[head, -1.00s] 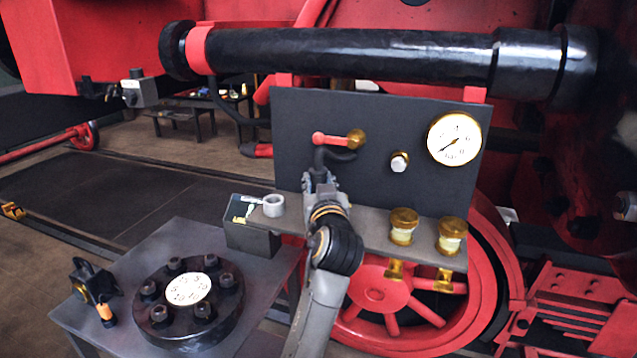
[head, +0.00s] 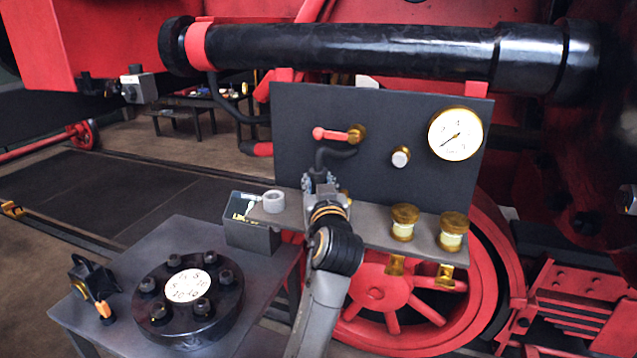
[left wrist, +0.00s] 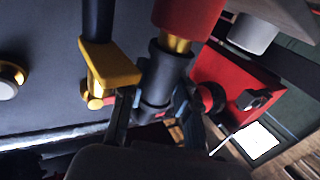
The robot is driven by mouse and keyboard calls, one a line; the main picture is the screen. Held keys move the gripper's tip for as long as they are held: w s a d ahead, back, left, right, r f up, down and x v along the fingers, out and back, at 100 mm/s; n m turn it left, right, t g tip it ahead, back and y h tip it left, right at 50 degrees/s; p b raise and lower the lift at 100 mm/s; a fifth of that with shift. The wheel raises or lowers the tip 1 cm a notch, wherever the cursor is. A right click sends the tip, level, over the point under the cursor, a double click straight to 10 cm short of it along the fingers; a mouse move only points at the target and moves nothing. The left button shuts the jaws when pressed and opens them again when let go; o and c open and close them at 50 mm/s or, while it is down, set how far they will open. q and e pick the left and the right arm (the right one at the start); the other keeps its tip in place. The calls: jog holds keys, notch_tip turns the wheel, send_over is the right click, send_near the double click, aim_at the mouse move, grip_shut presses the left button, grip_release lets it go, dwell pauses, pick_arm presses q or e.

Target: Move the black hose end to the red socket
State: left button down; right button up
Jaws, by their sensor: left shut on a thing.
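My left gripper (head: 318,184) is in front of the dark panel (head: 420,175), above its shelf. It is shut on the black hose end; the hose (head: 335,155) curves up from it towards the panel. In the left wrist view the black hose end (left wrist: 160,80) sits between the fingers of my left gripper (left wrist: 158,115). A red cylinder (left wrist: 187,14) with a brass neck shows right beside the hose end there; I cannot tell whether it is the red socket or whether they touch. My right gripper is not in view.
A gauge (head: 455,133) and a pale knob (head: 401,157) are on the panel. A grey ring (head: 273,201) and brass cups (head: 404,222) stand along the shelf. A bolted flange (head: 187,298) lies on the table.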

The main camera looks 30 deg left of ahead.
pick_arm(q)
jog(key=shift+f, duration=0.4)
jog(key=c, duration=1.1)
grip_release()
jog(key=shift+r, duration=0.1)
jog(key=shift+o, duration=0.8)
jog(key=shift+s+a, duration=0.1)
jog(key=shift+a, duration=0.05)
notch_tip(320, 180, up, 10)
jog(key=shift+f, duration=0.1)
